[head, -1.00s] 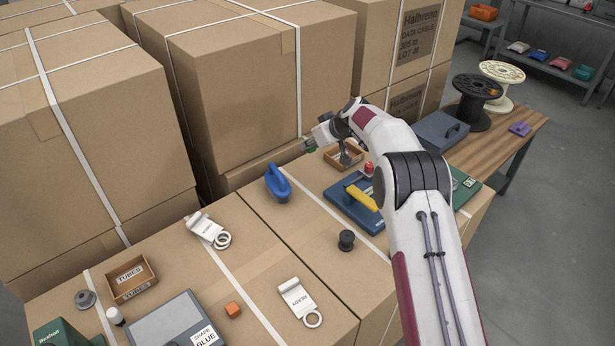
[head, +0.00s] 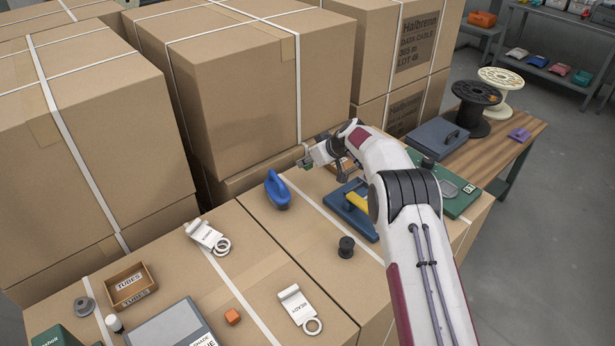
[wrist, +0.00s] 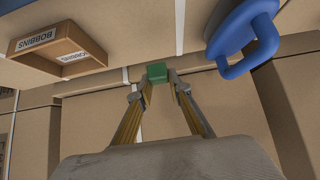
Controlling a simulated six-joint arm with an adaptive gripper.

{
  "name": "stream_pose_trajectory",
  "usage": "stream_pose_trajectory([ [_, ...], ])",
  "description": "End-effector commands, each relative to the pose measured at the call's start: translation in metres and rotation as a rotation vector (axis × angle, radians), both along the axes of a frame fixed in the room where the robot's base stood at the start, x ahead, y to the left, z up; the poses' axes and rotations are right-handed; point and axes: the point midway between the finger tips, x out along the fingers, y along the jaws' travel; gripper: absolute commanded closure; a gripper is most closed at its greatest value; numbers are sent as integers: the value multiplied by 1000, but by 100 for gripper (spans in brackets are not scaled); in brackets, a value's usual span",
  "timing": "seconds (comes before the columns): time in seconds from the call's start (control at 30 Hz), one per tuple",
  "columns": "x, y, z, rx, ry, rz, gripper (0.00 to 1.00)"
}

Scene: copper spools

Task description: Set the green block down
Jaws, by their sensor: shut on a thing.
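The green block (wrist: 156,72) is a small cube held between the fingertips of my gripper (wrist: 160,82) in the wrist view. My gripper (head: 308,161) is shut on it and hangs near the far edge of the cardboard-box top in the head view, left of my forearm.
A blue handled object (head: 278,191) stands close by, and shows right of the block in the wrist view (wrist: 232,38). A bobbins tray (wrist: 68,44) lies left there. Tall cartons (head: 240,90) stand behind.

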Motion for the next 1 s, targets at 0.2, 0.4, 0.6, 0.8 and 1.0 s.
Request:
stream_pose_trajectory([
  [0.2, 0, 0, -22, 0, 0, -1, 95],
  [0.4, 0, 0, -25, 0, 0, 0, 95],
  [0.6, 0, 0, -26, 0, 0, 0, 95],
  [0.8, -1, 0, -41, 0, 2, -1, 95],
  [1.0, 0, 0, -59, -1, 1, -1, 95],
])
